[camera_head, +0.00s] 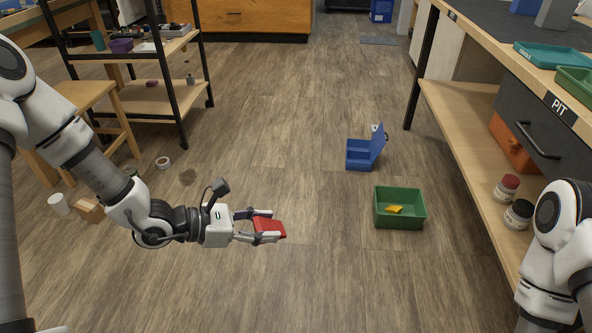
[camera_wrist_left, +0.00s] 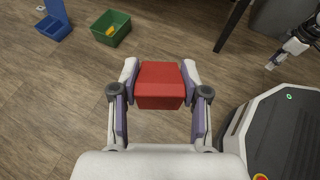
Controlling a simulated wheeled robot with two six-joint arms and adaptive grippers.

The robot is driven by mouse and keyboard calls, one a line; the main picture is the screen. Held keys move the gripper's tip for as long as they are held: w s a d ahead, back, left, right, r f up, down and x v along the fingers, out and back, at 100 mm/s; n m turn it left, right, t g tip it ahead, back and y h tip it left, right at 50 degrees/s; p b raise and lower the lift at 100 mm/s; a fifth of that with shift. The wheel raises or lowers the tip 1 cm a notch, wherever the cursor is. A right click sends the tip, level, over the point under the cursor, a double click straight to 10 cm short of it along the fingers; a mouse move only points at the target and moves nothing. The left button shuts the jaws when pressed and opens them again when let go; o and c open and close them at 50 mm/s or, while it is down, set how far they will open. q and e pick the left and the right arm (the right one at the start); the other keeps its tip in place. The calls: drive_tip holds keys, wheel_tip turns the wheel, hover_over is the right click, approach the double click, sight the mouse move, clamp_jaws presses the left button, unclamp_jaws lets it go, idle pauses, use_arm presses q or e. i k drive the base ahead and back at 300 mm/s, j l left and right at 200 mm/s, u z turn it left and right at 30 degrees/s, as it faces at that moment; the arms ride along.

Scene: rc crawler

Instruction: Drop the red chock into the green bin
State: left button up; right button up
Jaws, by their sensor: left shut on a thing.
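The red chock (camera_head: 269,228) is held between the fingers of my left gripper (camera_head: 262,227), which is shut on it. It is above the floor, left of the green bin. In the left wrist view the red chock (camera_wrist_left: 160,85) sits between both fingers of the left gripper (camera_wrist_left: 160,90). The green bin (camera_head: 399,221) stands on the floor with a yellow item (camera_head: 394,209) inside. The green bin also shows at the upper left of the left wrist view (camera_wrist_left: 112,40). My right arm shows at the right edge of the head view, but its gripper is out of that view.
An open blue box (camera_head: 359,155) stands on the floor behind the green bin. A workbench with a lower shelf (camera_head: 455,120) runs along the right. A shelf cart (camera_head: 150,95) and a stool (camera_head: 90,95) stand at left. Floor between chock and bin is clear.

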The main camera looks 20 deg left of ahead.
sight(384, 206)
drive_tip(key=i+j+u, duration=0.3)
drive_tip(key=i+u, duration=0.15)
drive_tip(key=i+j+u, duration=0.1)
drive_tip(key=i+u, duration=0.85)
drive_tip(key=i+l+z, duration=0.15)
drive_tip(key=z, duration=0.25)
drive_tip(key=i+z, duration=0.6)
drive_tip(key=z, duration=0.25)
drive_tip(key=i+j+z, duration=0.1)
drive_tip(key=i+z, duration=0.15)
drive_tip(key=z, duration=0.2)
drive_tip(key=i+j+z, duration=0.2)
drive_tip(key=z, duration=0.2)
drive_tip(key=i+z, duration=0.1)
drive_tip(key=z, duration=0.35)
drive_tip(key=i+z, duration=0.15)
drive_tip(key=z, duration=0.3)
drive_tip(key=i+j+z, duration=0.1)
drive_tip(key=z, duration=0.3)
